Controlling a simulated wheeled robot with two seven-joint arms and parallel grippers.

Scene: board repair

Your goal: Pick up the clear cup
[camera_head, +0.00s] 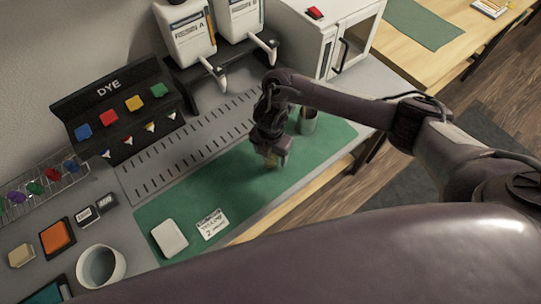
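A grey-green, see-through-looking cup (308,122) stands upright toward the far right end of the green mat (325,148). It is partly hidden behind my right arm, and I cannot be sure it is clear. My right gripper (270,160) points down over the mat, to the left of and nearer than this cup, apart from it. A small yellowish patch shows at its fingertips; I cannot tell whether it is a held thing or whether the fingers are open. My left gripper is not in view.
A white cup (117,268), a white square item (168,239) and a label card (212,224) are at the near left. A dye rack (113,108), resin bottles (189,35) and a white cabinet (300,38) line the back. The mat's middle is mostly clear.

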